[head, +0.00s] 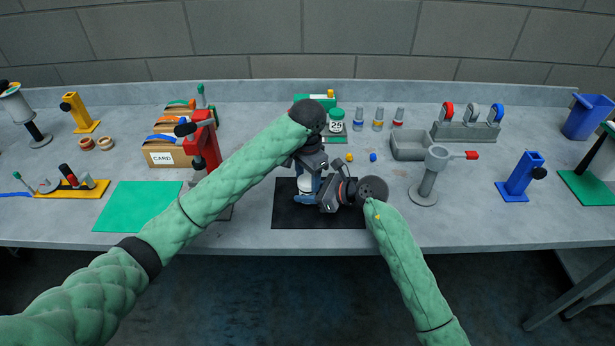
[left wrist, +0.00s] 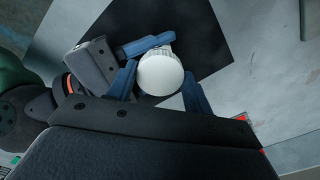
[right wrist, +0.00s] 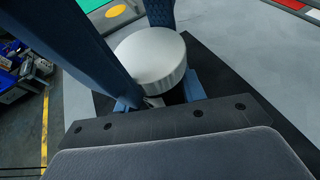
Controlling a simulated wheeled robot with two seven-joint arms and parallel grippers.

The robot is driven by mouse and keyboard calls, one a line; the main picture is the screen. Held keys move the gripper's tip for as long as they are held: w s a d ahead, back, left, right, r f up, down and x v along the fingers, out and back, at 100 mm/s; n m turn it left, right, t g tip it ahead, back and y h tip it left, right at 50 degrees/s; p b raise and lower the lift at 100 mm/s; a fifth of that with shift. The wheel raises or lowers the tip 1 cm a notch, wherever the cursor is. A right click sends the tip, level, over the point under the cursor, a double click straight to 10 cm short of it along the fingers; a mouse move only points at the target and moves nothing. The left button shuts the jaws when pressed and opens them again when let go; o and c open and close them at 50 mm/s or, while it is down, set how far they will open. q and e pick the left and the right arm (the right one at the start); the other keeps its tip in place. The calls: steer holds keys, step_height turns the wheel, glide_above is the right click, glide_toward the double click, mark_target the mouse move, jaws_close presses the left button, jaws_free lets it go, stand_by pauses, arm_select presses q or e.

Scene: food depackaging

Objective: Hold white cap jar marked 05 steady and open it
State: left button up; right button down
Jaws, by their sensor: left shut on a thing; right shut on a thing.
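The white cap jar (head: 304,185) stands on the black mat (head: 290,218). Its ribbed white cap (left wrist: 160,72) shows in the left wrist view and in the right wrist view (right wrist: 152,57). The 05 marking cannot be seen. My left gripper (head: 309,180) comes down from above, its blue fingers shut on opposite sides of the cap. My right gripper (head: 306,198) reaches in low from the right and is shut on the jar body below the cap. Both grippers hide most of the jar body.
A green-capped jar marked 25 (head: 336,122) stands behind. A grey tray (head: 411,146) and a grey post fixture with a red handle (head: 430,178) are on the right. A red press (head: 207,140) and a green mat (head: 138,206) are left. The bench front edge is close.

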steer(key=shift+s+a, duration=0.1)
steer(key=shift+a, duration=0.05)
arm_select(q)
steer(key=o, duration=1.1)
steer(key=shift+d, duration=0.1)
steer(key=shift+r, duration=0.15)
